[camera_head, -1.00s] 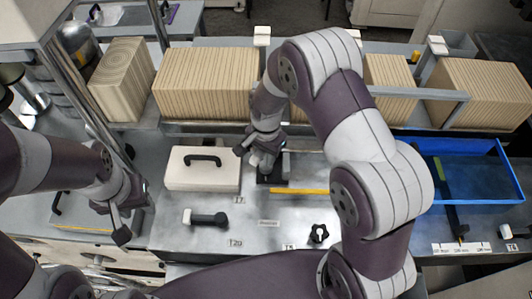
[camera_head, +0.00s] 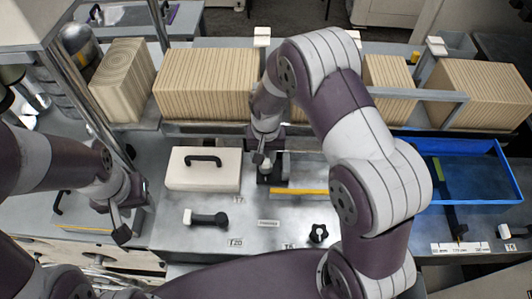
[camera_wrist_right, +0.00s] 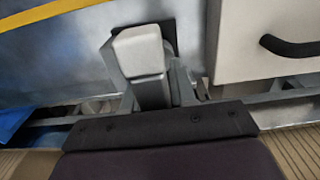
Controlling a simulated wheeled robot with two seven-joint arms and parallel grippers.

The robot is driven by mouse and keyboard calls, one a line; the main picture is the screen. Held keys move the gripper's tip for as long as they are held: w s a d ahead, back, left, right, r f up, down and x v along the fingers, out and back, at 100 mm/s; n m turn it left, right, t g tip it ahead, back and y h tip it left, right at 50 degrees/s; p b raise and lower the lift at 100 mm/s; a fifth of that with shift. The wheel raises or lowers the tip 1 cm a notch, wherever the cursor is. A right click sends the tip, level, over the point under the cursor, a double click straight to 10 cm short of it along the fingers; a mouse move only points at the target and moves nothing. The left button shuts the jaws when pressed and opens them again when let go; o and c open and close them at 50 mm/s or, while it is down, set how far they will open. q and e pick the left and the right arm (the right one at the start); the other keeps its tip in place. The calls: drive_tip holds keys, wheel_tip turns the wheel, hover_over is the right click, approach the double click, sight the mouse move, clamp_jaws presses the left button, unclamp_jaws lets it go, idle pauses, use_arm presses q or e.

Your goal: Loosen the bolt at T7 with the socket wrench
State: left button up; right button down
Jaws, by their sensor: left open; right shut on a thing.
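My right gripper (camera_head: 266,162) is low over the bench, right of the white box with the black handle. In the right wrist view, its fingers are shut on a pale grey, block-ended piece (camera_wrist_right: 142,52). That piece stands in front of a dark square pad (camera_wrist_right: 165,36); the pad also shows in the head view (camera_head: 272,179). I cannot tell whether the piece is the socket wrench or part of a fixture. The T7 label (camera_head: 238,199) is at the box's lower right corner. No bolt head is clear to see. My left gripper (camera_head: 132,214) is open and empty at the left.
The white box (camera_head: 204,169) stands close left of my right gripper. A blue tray (camera_head: 470,206) is at right. Wood-coloured blocks (camera_head: 205,84) line the back.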

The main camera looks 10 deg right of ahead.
drive_tip(key=n, duration=0.4)
drive_tip(key=shift+r, duration=0.1)
drive_tip(key=shift+n, duration=0.3)
drive_tip(key=n, duration=0.4)
drive_tip(key=shift+n+p, duration=0.3)
drive_tip(key=shift+p, duration=0.1)
drive_tip(key=shift+r, duration=0.15)
wheel_tip(320, 180, up, 5)
drive_tip(key=p, duration=0.4)
idle(0.4)
